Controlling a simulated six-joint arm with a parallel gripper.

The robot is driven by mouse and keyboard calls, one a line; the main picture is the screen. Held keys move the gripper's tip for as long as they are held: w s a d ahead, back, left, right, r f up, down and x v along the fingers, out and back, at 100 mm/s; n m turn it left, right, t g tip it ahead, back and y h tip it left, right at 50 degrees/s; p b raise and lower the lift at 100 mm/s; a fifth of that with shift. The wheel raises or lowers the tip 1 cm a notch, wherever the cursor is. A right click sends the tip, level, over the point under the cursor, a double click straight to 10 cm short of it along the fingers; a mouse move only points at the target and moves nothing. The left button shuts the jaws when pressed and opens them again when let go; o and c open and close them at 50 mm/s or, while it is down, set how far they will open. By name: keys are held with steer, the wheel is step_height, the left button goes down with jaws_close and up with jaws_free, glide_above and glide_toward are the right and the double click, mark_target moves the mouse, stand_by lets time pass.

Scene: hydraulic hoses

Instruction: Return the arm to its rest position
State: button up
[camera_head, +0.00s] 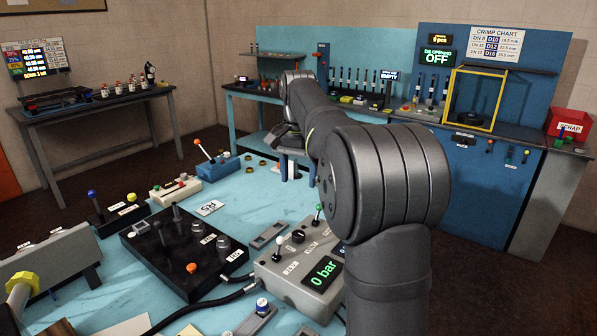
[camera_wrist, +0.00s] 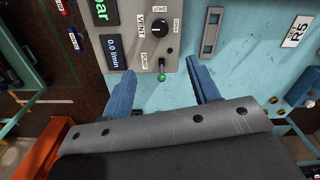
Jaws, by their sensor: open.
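My arm rises from the lower right of the head view and bends over the light blue workbench (camera_head: 262,188). My gripper (camera_head: 297,170) hangs from its end above the bench, partly hidden behind the arm's links. In the wrist view, the two blue fingers of my gripper (camera_wrist: 165,78) stand apart with nothing between them. A small green-tipped lever (camera_wrist: 161,77) on the grey control panel (camera_wrist: 178,52) shows in the gap between the fingers. I cannot tell how high the fingers are above the bench.
The grey control box (camera_head: 297,270) reads 0 bar and stands left of my arm's lower part. A black board with levers (camera_head: 180,250) lies farther left. A blue box with a red-knobbed lever (camera_head: 215,165) stands behind. A crimp station (camera_head: 474,100) and red scrap bin (camera_head: 568,124) stand back right.

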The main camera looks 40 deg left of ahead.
mark_target(298, 233)
steer(key=shift+r, duration=0.4)
step_height(298, 233, down, 18)
steer(key=shift+r, duration=0.2)
stand_by(0.6)
